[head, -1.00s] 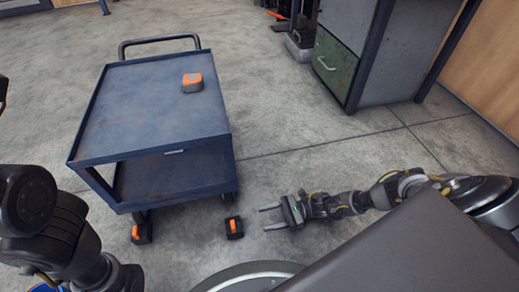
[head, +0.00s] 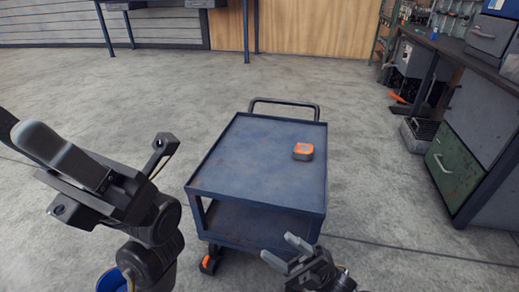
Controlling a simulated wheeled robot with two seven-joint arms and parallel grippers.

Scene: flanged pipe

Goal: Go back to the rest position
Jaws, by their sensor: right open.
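My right gripper (head: 280,251) is at the bottom centre, in front of the near edge of the blue cart (head: 250,205). Its two grey fingers stand apart with nothing between them. My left gripper (head: 70,160) is large and close at the left. A grey finger-like part points to the upper left, and I cannot tell whether its jaws are apart. No held object shows at either gripper.
A small orange and black object (head: 303,152) lies on the cart's top, right of centre. A blue round item (head: 112,281) is partly hidden below my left arm. A workbench with a green drawer (head: 447,166) stands at right. Floor beyond the cart is clear.

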